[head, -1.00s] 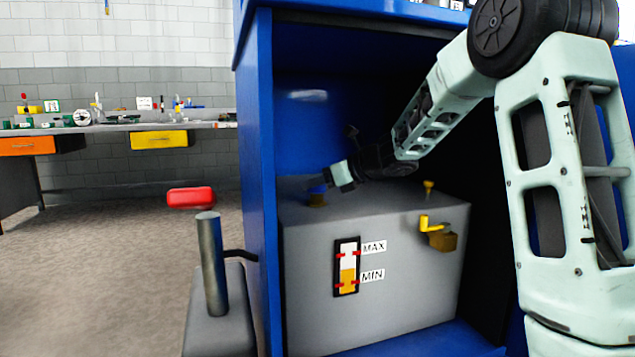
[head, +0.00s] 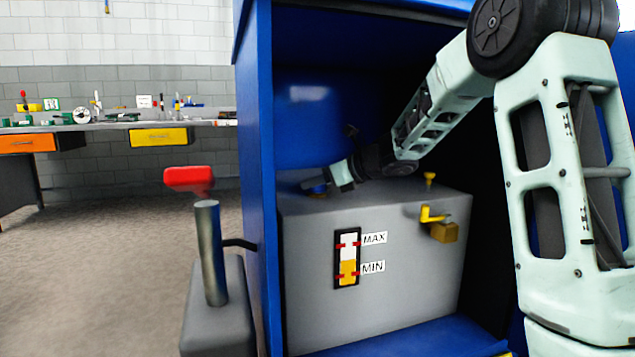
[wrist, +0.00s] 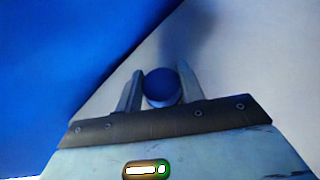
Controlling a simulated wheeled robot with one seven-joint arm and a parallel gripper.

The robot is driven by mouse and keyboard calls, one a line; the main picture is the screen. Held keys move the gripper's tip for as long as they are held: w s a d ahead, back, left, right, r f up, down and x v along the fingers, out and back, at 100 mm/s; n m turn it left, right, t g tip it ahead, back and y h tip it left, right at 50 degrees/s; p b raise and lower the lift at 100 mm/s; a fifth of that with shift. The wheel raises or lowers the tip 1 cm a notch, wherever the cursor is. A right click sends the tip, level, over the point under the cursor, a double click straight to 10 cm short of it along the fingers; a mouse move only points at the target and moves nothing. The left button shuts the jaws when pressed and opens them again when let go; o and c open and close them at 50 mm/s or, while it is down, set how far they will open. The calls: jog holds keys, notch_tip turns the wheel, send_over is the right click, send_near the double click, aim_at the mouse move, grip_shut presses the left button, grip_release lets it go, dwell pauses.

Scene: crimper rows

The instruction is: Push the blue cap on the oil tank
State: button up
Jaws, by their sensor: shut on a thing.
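The grey oil tank (head: 400,290) stands inside a blue cabinet, with a level gauge (head: 347,258) on its front between MAX and MIN labels. The blue cap (head: 316,187) is on the tank's top at the back left corner. My gripper (head: 325,182) reaches in from the right and is at the cap. In the wrist view the cap (wrist: 161,86) sits between the two fingers, and my gripper (wrist: 160,88) is shut on it. My gripper partly hides the cap in the head view.
The blue cabinet wall (head: 256,180) rises close to the left of the cap. A yellow valve (head: 436,222) and a small yellow knob (head: 430,178) are at the tank's right. A red-topped lever (head: 188,180) stands outside, left. A workbench (head: 110,125) is far behind.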

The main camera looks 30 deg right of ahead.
jog(key=shift+f, duration=0.25)
jog(key=o, duration=1)
jog(key=shift+r, duration=0.1)
jog(key=p+v, duration=0.5)
jog(key=v, duration=1.2)
jog(key=shift+r+p, duration=0.2)
jog(key=shift+p, duration=0.2)
jog(key=shift+s+d, duration=0.1)
jog(key=shift+s, duration=0.05)
